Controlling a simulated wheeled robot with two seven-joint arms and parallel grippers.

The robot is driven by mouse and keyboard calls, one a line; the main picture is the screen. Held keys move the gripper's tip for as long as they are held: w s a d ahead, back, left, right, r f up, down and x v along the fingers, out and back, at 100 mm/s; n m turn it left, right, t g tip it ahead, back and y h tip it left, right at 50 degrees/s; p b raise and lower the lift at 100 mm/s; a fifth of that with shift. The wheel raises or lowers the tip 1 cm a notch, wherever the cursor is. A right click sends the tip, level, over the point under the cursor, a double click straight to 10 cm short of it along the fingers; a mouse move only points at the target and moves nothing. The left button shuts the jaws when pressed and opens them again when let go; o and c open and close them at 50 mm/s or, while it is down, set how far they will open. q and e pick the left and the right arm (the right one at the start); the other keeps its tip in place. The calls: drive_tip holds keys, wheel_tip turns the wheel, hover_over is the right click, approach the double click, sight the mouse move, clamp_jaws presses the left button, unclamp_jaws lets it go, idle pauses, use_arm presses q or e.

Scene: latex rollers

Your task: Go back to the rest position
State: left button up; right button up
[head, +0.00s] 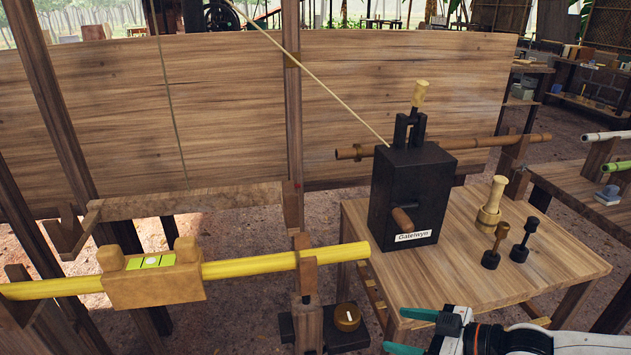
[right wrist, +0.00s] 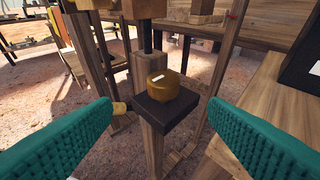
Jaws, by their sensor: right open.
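My right gripper (head: 412,332) is at the bottom right of the head view, in front of the wooden table's near edge. Its two teal fingers are apart with nothing between them. In the right wrist view the open fingers (right wrist: 160,140) frame a dark square block with a round brass-coloured knob (right wrist: 172,88) on top, some way beyond the fingertips. The same knob (head: 347,316) shows left of the gripper in the head view. My left gripper is in neither view.
A yellow pole (head: 285,259) carries a wooden block with a green level (head: 152,261). Wooden posts and a large plank wall (head: 400,75) stand behind.

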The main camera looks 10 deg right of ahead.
drive_tip(key=s+a+f+n+g, duration=0.1)
drive_tip(key=s+a+f, duration=0.15)
drive_tip(key=a, duration=0.65)
drive_tip(key=s+a+f+n+g, duration=0.15)
drive_tip(key=s+a, duration=0.25)
drive_tip(key=a, duration=0.4)
drive_tip(key=s+d+f+m+g+h, duration=0.2)
drive_tip(key=s+d+f+m+h, duration=0.3)
drive_tip(key=s+d, duration=0.15)
drive_tip(key=s+d+f+m+g+h, duration=0.2)
drive_tip(key=s+d+f+m+h, duration=0.25)
drive_tip(key=d, duration=0.35)
wheel_tip(320, 180, down, 22)
drive_tip(key=s+p, duration=0.1)
drive_tip(key=p, duration=0.3)
drive_tip(key=s+d+f+g+p, duration=0.1)
drive_tip(key=s+d+f+p, duration=0.1)
drive_tip(key=s+f, duration=1.1)
drive_tip(key=s, duration=0.3)
drive_tip(key=shift+s+d+f+g, duration=0.15)
drive_tip(key=shift+s+d+g, duration=0.2)
drive_tip(key=shift+s+d, duration=0.05)
